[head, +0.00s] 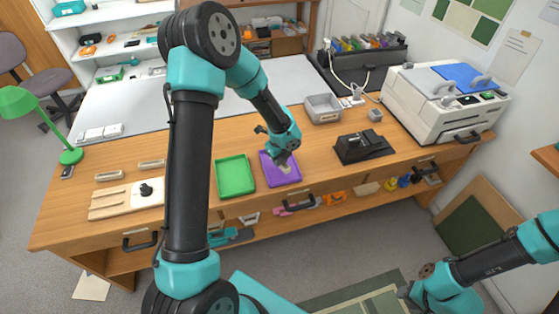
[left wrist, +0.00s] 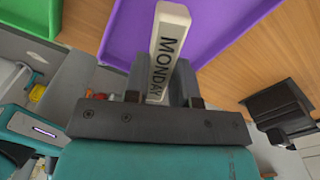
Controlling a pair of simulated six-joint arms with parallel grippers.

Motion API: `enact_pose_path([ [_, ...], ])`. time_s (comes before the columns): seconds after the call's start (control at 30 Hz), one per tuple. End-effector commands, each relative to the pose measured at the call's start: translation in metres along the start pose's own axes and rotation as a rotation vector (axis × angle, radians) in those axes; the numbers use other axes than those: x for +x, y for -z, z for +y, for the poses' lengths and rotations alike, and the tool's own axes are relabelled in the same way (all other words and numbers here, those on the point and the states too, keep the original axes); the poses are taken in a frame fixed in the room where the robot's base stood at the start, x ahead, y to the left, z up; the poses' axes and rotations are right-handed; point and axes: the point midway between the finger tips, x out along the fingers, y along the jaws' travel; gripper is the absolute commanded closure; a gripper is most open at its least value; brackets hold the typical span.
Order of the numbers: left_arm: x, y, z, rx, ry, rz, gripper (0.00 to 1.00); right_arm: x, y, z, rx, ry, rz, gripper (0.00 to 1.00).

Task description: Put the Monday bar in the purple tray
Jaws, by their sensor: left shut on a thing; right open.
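The Monday bar (left wrist: 168,50) is a pale bar with "MONDAY" in dark letters along its side. My left gripper (head: 284,158) is shut on it, over the purple tray (head: 291,179) in the head view. In the left wrist view the bar points away from the jaws across the purple tray (left wrist: 220,20). I cannot tell whether the bar touches the tray floor. In the head view the gripper hides part of the tray and most of the bar. My right gripper (head: 412,288) is open and empty at the lower right, away from the desk.
A green tray (head: 235,176) lies just left of the purple one. Two other pale bars (head: 109,176) (head: 152,164) lie on the desk's left. A black device (head: 363,148) stands right of the purple tray, and a grey bin (head: 323,108) behind. A printer (head: 440,105) stands far right.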

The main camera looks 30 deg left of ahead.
Motion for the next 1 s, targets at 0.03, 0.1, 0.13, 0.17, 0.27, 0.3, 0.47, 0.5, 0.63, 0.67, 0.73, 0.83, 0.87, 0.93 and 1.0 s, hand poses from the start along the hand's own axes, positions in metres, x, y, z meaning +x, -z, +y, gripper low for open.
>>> enact_pose_path([
  [0.03,0.001,-0.006,-0.004,-0.002,0.000,-0.001,1.00,0.000,0.000,0.000,0.000,0.000,0.000,0.57],
  [0.1,0.002,-0.010,-0.008,-0.001,0.000,-0.001,1.00,0.000,0.000,0.000,0.000,0.000,0.000,0.57],
  [0.13,0.002,-0.012,-0.009,-0.001,0.000,-0.001,1.00,0.000,0.000,0.000,0.000,0.000,0.000,0.57],
  [0.17,0.002,-0.013,-0.009,0.000,0.000,-0.001,1.00,0.000,0.000,0.000,0.000,0.000,0.000,0.57],
  [0.27,0.002,-0.013,-0.010,0.000,-0.001,-0.001,1.00,0.000,0.000,0.000,0.000,0.000,0.000,0.57],
  [0.3,0.002,-0.013,-0.010,0.001,-0.001,-0.001,1.00,0.000,0.000,0.000,0.000,0.000,0.000,0.57],
  [0.47,0.002,-0.013,-0.010,0.000,0.000,-0.001,1.00,0.000,0.000,0.000,0.000,0.000,0.000,0.57],
  [0.5,0.002,-0.014,-0.011,0.000,0.000,-0.001,1.00,0.000,0.000,0.000,0.000,0.000,0.000,0.57],
  [0.63,0.009,-0.020,-0.014,0.000,-0.003,0.001,1.00,0.000,0.000,0.000,0.000,0.000,0.000,0.57],
  [0.67,0.014,-0.020,-0.014,0.000,-0.004,0.002,1.00,0.000,0.000,0.000,0.000,0.000,0.000,0.57],
  [0.73,0.024,-0.019,-0.014,0.000,-0.004,0.002,1.00,0.000,0.000,0.000,0.000,0.000,0.000,0.57],
  [0.83,0.035,-0.019,-0.014,0.001,-0.003,0.001,1.00,0.000,0.000,0.000,0.000,0.000,0.000,0.57],
  [0.87,0.036,-0.019,-0.014,0.001,-0.002,0.001,1.00,0.000,0.000,0.000,0.000,0.000,0.000,0.57],
  [0.93,0.038,-0.019,-0.014,0.000,-0.001,0.000,1.00,0.000,0.000,0.000,0.000,0.000,0.000,0.57],
  [1.0,0.038,-0.019,-0.015,0.000,0.000,0.000,1.00,0.000,0.000,0.000,0.000,0.000,0.000,0.57],
])
